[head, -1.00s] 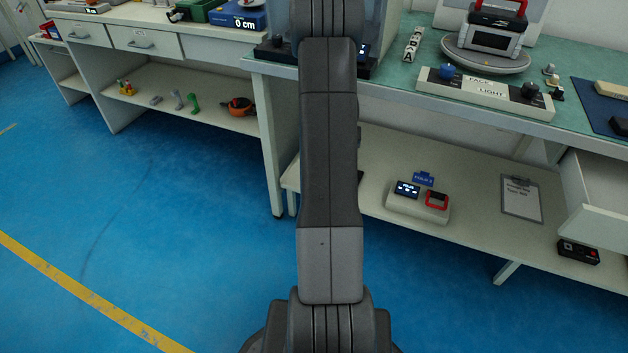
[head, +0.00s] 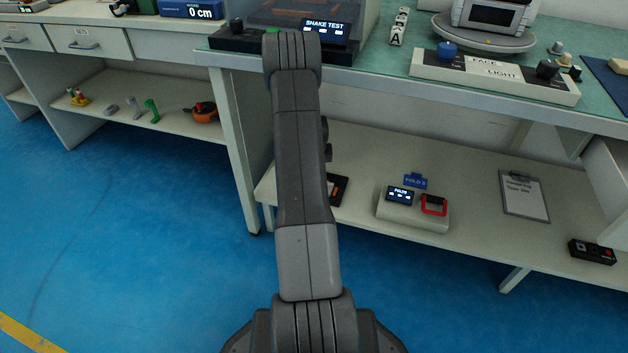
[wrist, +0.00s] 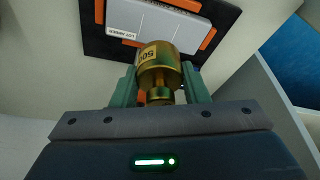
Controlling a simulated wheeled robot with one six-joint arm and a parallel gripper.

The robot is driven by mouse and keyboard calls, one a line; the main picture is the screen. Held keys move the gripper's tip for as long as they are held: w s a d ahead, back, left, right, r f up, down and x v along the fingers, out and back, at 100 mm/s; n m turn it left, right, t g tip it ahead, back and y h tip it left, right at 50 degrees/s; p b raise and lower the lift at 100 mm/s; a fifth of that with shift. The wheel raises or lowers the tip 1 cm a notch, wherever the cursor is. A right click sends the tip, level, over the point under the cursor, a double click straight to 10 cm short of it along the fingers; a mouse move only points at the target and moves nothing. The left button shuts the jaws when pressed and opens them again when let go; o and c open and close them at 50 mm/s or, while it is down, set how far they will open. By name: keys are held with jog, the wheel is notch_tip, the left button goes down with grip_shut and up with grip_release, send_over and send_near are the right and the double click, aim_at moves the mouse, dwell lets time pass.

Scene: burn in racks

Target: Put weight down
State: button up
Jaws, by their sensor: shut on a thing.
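In the wrist view a brass weight (wrist: 158,68) marked with a number that looks like 50 sits between the two green fingers of my gripper (wrist: 160,92). My gripper is shut on it. Beyond the weight is a dark tray with orange corners and a pale panel (wrist: 160,25). A dark and orange thing (head: 337,188), probably this tray, shows partly behind my arm on the lower shelf in the head view. Whether the weight touches the tray cannot be told. My gripper is hidden in the head view.
The lower shelf (head: 470,205) also bears a small display box (head: 410,212), a clipboard (head: 523,195) and a black controller (head: 592,251). The workbench top (head: 395,68) overhangs it. A table leg (head: 240,160) stands left of my arm. Blue floor (head: 150,230) is clear at left.

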jog(key=shift+f+b, duration=0.8)
jog(key=shift+f, duration=1.8)
jog(key=shift+f, duration=0.1)
jog(key=o, duration=1.3)
jog(key=shift+o, duration=0.2)
jog(key=p+v, duration=0.4)
jog(key=v, duration=0.8)
